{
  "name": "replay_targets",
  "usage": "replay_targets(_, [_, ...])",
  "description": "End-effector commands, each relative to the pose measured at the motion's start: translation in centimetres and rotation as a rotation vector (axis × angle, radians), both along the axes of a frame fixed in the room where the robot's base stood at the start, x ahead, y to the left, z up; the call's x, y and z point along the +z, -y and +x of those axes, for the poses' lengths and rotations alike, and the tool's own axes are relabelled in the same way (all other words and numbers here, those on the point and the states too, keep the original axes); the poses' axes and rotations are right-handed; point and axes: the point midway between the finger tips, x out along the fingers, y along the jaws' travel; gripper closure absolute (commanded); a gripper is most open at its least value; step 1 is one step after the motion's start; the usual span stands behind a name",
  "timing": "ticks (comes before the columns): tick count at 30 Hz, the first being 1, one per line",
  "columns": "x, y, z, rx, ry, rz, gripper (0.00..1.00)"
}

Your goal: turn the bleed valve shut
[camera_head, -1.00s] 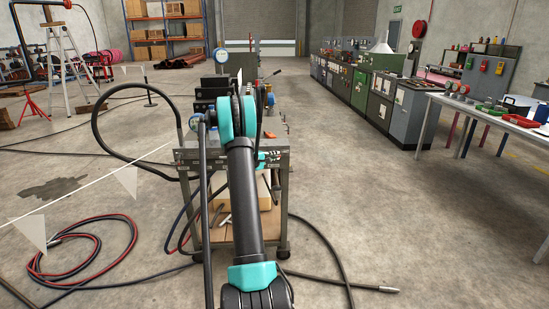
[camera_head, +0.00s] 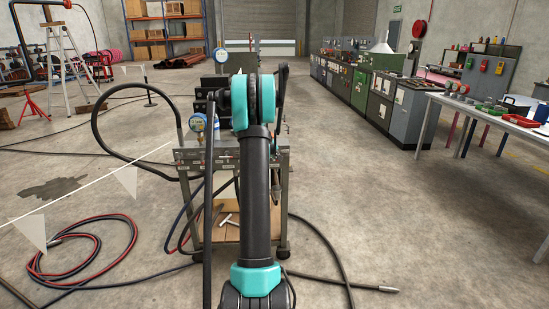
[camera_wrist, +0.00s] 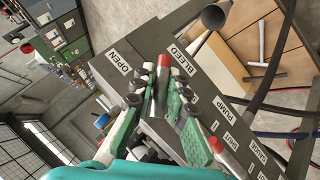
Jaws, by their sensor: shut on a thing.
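The wrist view looks down on a grey valve panel (camera_wrist: 150,35) with white labels, among them OPEN (camera_wrist: 119,62) and BLEED. My gripper (camera_wrist: 165,88) has its green-padded fingers in the middle of this view, closed around a red-tipped handle (camera_wrist: 163,61) near these labels, which I take for the bleed valve. The handle's base is hidden by the fingers. A second red-tipped lever (camera_wrist: 215,145) lies beside the right finger, near the PUMP and SHUT labels. In the head view my arm hides the gripper and most of the panel's valves.
A red and black hose coil (camera_head: 80,250) lies on the floor. A workbench (camera_head: 480,115) stands at the right, with clear floor before it.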

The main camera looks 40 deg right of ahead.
Motion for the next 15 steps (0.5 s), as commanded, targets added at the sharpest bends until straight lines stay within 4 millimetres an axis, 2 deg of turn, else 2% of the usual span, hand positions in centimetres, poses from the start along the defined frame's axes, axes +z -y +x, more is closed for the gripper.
replay_targets(15, [-0.07, 0.09, -0.03, -0.001, 0.234, 0.379, 1.00])
